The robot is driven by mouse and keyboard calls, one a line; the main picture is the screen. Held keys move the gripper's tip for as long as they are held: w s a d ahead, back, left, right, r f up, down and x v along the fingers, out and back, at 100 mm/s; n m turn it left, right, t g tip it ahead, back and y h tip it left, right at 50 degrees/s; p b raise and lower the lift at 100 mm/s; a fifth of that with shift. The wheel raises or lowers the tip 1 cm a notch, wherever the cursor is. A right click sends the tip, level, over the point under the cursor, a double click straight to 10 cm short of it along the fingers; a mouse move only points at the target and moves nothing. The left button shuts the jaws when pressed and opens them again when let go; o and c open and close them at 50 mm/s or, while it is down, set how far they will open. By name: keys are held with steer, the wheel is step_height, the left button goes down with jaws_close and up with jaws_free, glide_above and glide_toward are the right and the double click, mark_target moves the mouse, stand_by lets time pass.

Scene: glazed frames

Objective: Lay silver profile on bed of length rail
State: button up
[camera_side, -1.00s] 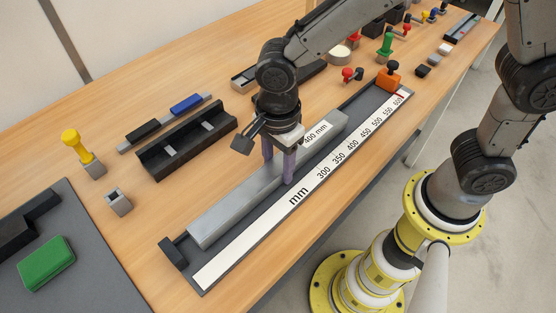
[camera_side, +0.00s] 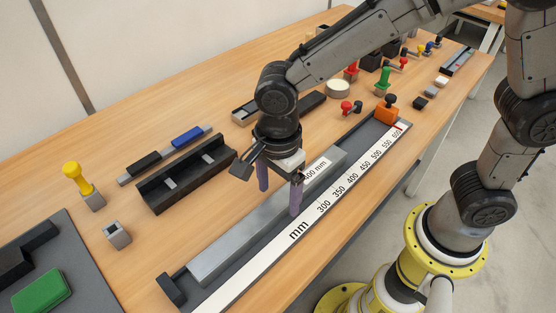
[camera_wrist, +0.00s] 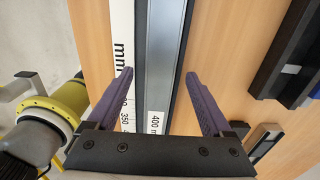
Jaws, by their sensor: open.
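The silver profile (camera_side: 240,242), a long grey bar with a "400 mm" label, lies lengthwise on the dark bed of the length rail (camera_side: 299,243), beside its white millimetre scale. Its near end is close to the black end stop (camera_side: 171,289). My gripper (camera_side: 280,200) is open above the profile, with one purple finger on each side of it. In the wrist view, the fingers (camera_wrist: 163,80) are spread wide, apart from the profile (camera_wrist: 161,60) between them. The far part of the profile is partly hidden behind my gripper.
An orange block with a black knob (camera_side: 387,110) sits at the rail's far end. A black channel fixture (camera_side: 187,172), a yellow-knobbed piece (camera_side: 78,180) and a small grey block (camera_side: 117,234) stand left. A green block (camera_side: 42,291) lies on a dark mat.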

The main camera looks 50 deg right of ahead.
step_height(320, 180, up, 18)
steer(key=f, duration=0.1)
steer(key=d+r+m, duration=0.2)
steer(key=d+r, duration=0.2)
steer(key=d, duration=0.2)
steer(key=s+d+n+t, duration=0.25)
steer(key=s+d, duration=0.25)
steer(key=d, duration=0.4)
steer(key=s+d+f+n+t, duration=0.1)
steer(key=s+d+f+n, duration=0.2)
steer(key=n, duration=0.5)
steer(key=s+d+f+n+t, duration=0.2)
steer(key=f+n, duration=0.4)
steer(key=n, duration=0.3)
steer(key=shift+s+d, duration=0.5)
steer(key=shift+s, duration=0.4)
